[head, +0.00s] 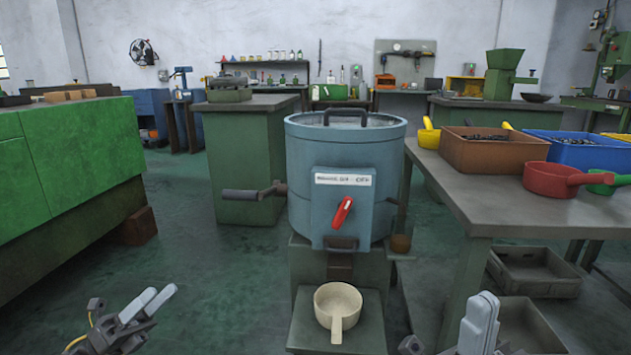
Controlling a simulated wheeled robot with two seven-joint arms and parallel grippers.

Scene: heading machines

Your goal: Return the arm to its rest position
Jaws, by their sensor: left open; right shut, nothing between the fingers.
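My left gripper (150,302) is low at the left of the head view, over the floor, with its pale fingers pointing up and to the right. It is open and empty. My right gripper (482,312) is low at the right, in front of the table, with its pale fingers pointing up. It is shut with nothing between the fingers. Both grippers are apart from the machine and the scoop. The lower parts of both arms are cut off by the bottom edge of the picture.
A blue drum machine (300,160) with a red lever (341,212) stands ahead. A cream scoop (338,303) sits on its front step. A table (500,212) at the right holds brown (490,155) and blue (580,155) bins. A green cabinet (85,155) stands left.

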